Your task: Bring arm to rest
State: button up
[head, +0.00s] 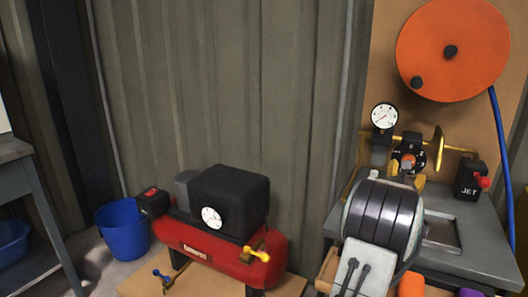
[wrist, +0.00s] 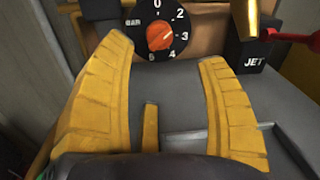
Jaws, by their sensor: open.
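My gripper (wrist: 163,52) is open and empty in the wrist view, its two yellow fingers spread wide above a grey bench top (wrist: 180,75). The black regulator dial (wrist: 160,30) with an orange knob and BAR numbers stands beyond the fingertips, apart from them. In the head view my arm reaches forward over the grey bench (head: 485,245) at the right and hides most of my gripper. The regulator dial (head: 408,158) shows just beyond it. Which number the knob marks is too small to tell surely.
A box marked JET with a red lever (head: 468,180) stands right of the dial. A gauge (head: 384,115) and an orange hose reel (head: 453,50) are above. A red compressor (head: 215,240) sits left on a board, beside a blue bucket (head: 124,230). Space above the compressor is clear.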

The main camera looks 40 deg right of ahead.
jog(key=w+a+r+n+t+y+p, duration=0.2)
jog(key=w+a+r+n+p, duration=0.1)
jog(key=w+a+n, duration=0.3)
jog(key=w+a+r+n+t+y+p, duration=0.1)
jog(key=w+a+r+n+y+p, duration=0.15)
jog(key=w+a, duration=0.4)
jog(key=w+a+r+n+t+y+p, duration=0.1)
jog(key=w+a+r+n+y+p, duration=0.2)
jog(key=a+n, duration=0.5)
jog(key=w+a+r+n+y+p, duration=0.15)
jog(key=w+a+n+p, duration=0.3)
jog(key=a, duration=0.55)
jog(key=s+a+r+n+g+y+p, duration=0.1)
jog(key=s+a+n+y+p, duration=0.15)
jog(key=a+n, duration=0.5)
jog(key=s+a+r+n+y+p, duration=0.1)
jog(key=a+n+y+p, duration=0.3)
jog(key=a, duration=0.7)
jog(key=s+a+r+n+g+y+p, duration=0.1)
jog(key=s+a+n+p, duration=0.4)
jog(key=s+a+n, duration=0.8)
jog(key=s+r+n+g, duration=0.1)
jog(key=n+g, duration=0.1)
jog(key=n, duration=0.1)
jog(key=shift+g+y+p, duration=0.35)
jog(key=shift+g+p, duration=0.05)
jog(key=shift+a, duration=0.1)
